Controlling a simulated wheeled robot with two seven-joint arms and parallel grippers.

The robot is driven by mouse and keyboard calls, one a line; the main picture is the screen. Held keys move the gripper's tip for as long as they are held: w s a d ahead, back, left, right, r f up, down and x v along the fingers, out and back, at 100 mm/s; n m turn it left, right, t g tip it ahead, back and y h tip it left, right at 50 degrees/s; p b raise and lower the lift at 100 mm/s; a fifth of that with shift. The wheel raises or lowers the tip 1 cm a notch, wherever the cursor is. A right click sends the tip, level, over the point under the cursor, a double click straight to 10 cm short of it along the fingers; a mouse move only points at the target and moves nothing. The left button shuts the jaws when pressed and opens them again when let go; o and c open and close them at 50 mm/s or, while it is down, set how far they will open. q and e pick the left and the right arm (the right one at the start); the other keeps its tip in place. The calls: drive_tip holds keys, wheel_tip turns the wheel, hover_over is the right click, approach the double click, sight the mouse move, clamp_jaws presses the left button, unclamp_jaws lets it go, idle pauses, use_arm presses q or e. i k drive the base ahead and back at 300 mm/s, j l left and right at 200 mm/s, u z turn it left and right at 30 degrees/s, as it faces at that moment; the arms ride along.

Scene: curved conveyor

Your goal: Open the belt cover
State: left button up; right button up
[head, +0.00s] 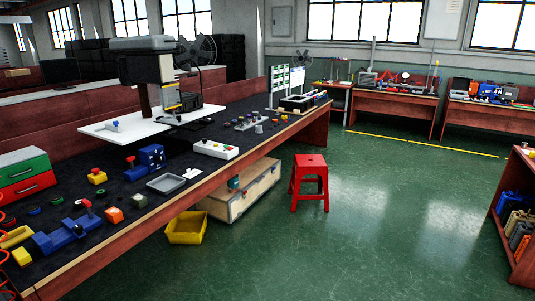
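A machine with a grey and black boxy head (160,68) stands on the long dark bench at the upper left, on a white base plate (100,130). A flat grey lid-like housing (143,43) sits across the top of its head and looks closed; it may be the belt cover, but I cannot tell for certain. Neither of my grippers is in view, and nothing of mine is seen touching the machine.
The long bench (130,226) holds several small blocks, a grey tray (166,184) and a white switch box (215,149). A red stool (310,182), a wooden crate (243,191) and a yellow bin (187,228) stand on the floor.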

sight(165, 42)
drive_tip(key=i, duration=2.1)
